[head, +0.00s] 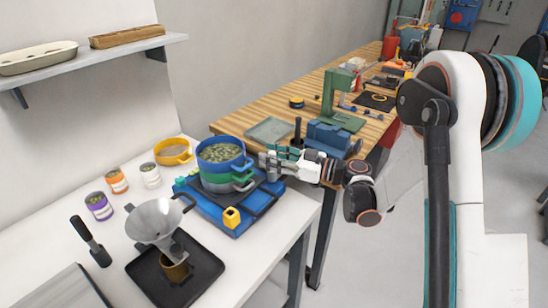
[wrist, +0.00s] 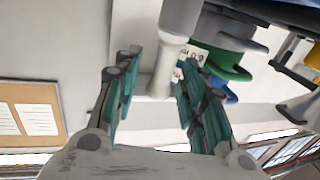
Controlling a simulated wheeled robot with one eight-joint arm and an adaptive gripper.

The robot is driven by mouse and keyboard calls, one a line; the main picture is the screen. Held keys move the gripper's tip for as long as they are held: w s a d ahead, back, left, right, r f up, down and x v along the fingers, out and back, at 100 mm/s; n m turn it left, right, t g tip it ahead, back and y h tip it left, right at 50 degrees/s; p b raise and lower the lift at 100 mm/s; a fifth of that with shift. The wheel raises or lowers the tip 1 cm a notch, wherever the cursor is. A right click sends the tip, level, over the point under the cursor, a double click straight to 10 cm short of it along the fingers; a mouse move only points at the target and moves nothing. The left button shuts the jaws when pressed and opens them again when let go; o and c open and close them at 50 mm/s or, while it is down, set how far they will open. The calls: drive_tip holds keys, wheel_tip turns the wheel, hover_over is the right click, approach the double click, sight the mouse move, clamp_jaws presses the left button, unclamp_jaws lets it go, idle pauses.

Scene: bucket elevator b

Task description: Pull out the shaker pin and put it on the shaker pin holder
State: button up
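The shaker is a stack of round sieves, blue on top (head: 220,155) and green below (head: 230,181), on a blue base (head: 238,219). The top sieve holds greenish material. My gripper (head: 273,161) is at the right side of the stack, fingers pointing left toward it. In the wrist view my gripper (wrist: 160,92) has its two fingers apart. A pale grey post (wrist: 163,70), possibly the shaker pin, shows between them, closer to the right finger; I cannot tell whether it touches. The green sieve (wrist: 225,68) shows beyond. I cannot make out the pin holder.
A metal funnel (head: 154,217) stands over a black tray (head: 146,268) at the front. Several jars and a yellow pot (head: 173,152) stand behind on the white table. A wooden bench (head: 262,112) with a green press (head: 338,99) and blue vise (head: 328,135) lies beyond my gripper.

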clamp_jaws()
drive_tip(key=shift+r+p, duration=0.35)
drive_tip(key=shift+r, duration=0.45)
idle(0.4)
drive_tip(key=shift+r+p, duration=1.45)
drive_tip(key=shift+r, duration=1.1)
drive_tip(key=shift+r+p, duration=1.1)
drive_tip(key=shift+r, duration=0.95)
drive_tip(key=shift+f, duration=0.1)
